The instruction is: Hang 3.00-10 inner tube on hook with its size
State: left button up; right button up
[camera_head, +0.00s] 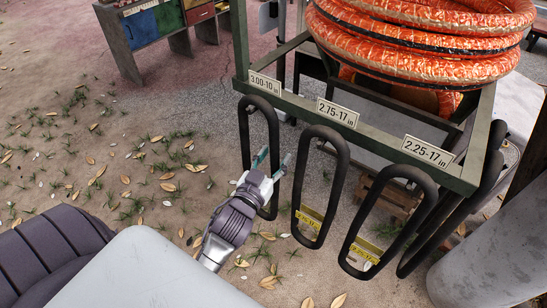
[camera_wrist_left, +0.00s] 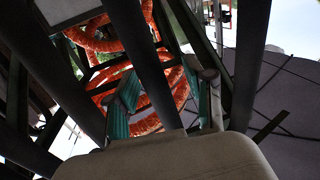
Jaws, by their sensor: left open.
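A black inner tube (camera_head: 243,125) hangs as a long narrow loop under the "3.00-10 in" label (camera_head: 264,84) at the left end of the cart's front rail. The hook behind the rail is hidden. My left gripper (camera_head: 273,158) is open at the right-hand strand of this loop, its teal-padded fingers to either side. In the left wrist view a dark strand (camera_wrist_left: 145,60) runs between the open fingers (camera_wrist_left: 165,100); I cannot tell whether they touch it. My right gripper is not in view.
Black loops with yellow tags hang under the "2.75-17" label (camera_head: 338,113) and the "2.25-17" label (camera_head: 428,151). Orange hose coils (camera_head: 420,45) lie on the cart frame (camera_head: 370,135). A bench with coloured bins (camera_head: 155,24) stands at the back left. Leafy ground at left is open.

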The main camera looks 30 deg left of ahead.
pick_arm(q)
jog(key=shift+s, duration=0.1)
jog(key=s+d, duration=0.1)
jog(key=s, duration=1)
jog(key=shift+s+d, duration=0.2)
jog(key=shift+s, duration=0.2)
jog(key=s+d+f+m+g+h+p, duration=0.1)
jog(key=s+d+f+g, duration=0.15)
jog(key=f, duration=0.85)
jog(key=s+d+f+g+h, duration=0.1)
jog(key=s+d+f+g, duration=0.15)
jog(key=f, duration=0.85)
jog(key=s+d+f+m+g+h+p, duration=0.1)
jog(key=s+f+g, duration=0.15)
jog(key=f, duration=0.85)
jog(key=s+a+f+m+g, duration=0.1)
jog(key=s+f+g, duration=0.3)
jog(key=s+f, duration=0.4)
jog(key=s+a+f+g+p, duration=0.1)
jog(key=s+a+f+g, duration=0.1)
jog(key=s+f+g, duration=0.3)
jog(key=s+f, duration=0.4)
jog(key=s, duration=0.5)
jog(key=shift+a+f+m+y, duration=0.15)
jog(key=shift+a+m+y, duration=0.05)
jog(key=shift+m+y, duration=0.2)
